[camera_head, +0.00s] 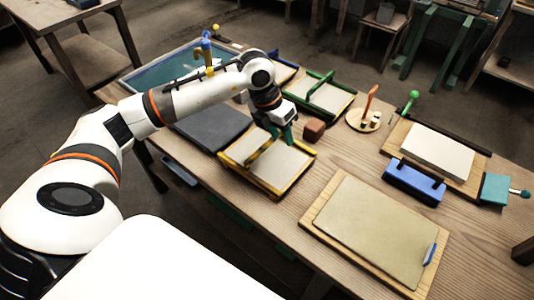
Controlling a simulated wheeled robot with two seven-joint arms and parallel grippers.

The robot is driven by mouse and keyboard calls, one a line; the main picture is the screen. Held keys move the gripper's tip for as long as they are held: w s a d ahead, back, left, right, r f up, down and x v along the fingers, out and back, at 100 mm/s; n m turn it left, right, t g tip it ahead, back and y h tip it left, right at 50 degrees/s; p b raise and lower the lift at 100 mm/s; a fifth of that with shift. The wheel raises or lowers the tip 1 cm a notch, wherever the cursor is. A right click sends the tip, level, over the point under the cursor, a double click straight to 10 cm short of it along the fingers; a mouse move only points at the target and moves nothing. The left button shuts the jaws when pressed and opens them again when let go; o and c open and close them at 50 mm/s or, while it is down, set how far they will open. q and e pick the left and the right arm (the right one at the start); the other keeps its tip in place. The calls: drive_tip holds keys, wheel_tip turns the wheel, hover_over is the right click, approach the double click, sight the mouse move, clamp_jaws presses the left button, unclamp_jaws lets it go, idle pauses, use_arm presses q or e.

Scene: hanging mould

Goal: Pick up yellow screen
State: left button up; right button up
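The yellow screen (284,163), a pale panel in a yellow frame with a raised yellow handle bar, lies on the wooden table near the middle of the head view. My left gripper (281,134) points down over its far side, close to the far end of the handle. The fingertips are small and partly merge with the handle, so I cannot tell whether they touch it or how far apart they are. The screen appears to rest on the table. My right gripper is not in view.
A dark grey slab (211,125) lies left of the screen, and a brown block (314,130) sits close to its right. A green-framed screen (327,96) lies behind. A large board with a beige sheet (375,230) lies at front right, with a blue block (413,183) behind it.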

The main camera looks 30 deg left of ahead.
use_arm(q)
drive_tip(key=y, duration=0.2)
approach(267, 142)
drive_tip(key=shift+s+d+f+n, duration=0.1)
drive_tip(key=shift+s+d+n, duration=0.05)
drive_tip(key=shift+d+n, duration=0.2)
drive_tip(key=f, duration=0.2)
drive_tip(key=f+p, duration=0.1)
drive_tip(key=f, duration=0.3)
drive_tip(key=shift+w+a, duration=0.25)
drive_tip(key=shift+w, duration=0.15)
drive_tip(key=shift+w+d+f+p, duration=0.1)
drive_tip(key=shift+w+f+p, duration=0.2)
drive_tip(key=shift+f, duration=0.65)
drive_tip(key=shift+w+d+f+p, duration=0.15)
drive_tip(key=shift+f+p, duration=0.25)
drive_tip(key=shift+f, duration=0.55)
drive_tip(key=shift+w+a+f+p, duration=0.1)
drive_tip(key=shift+w+f+p, duration=0.2)
drive_tip(key=shift+f, duration=0.65)
clamp_jaws()
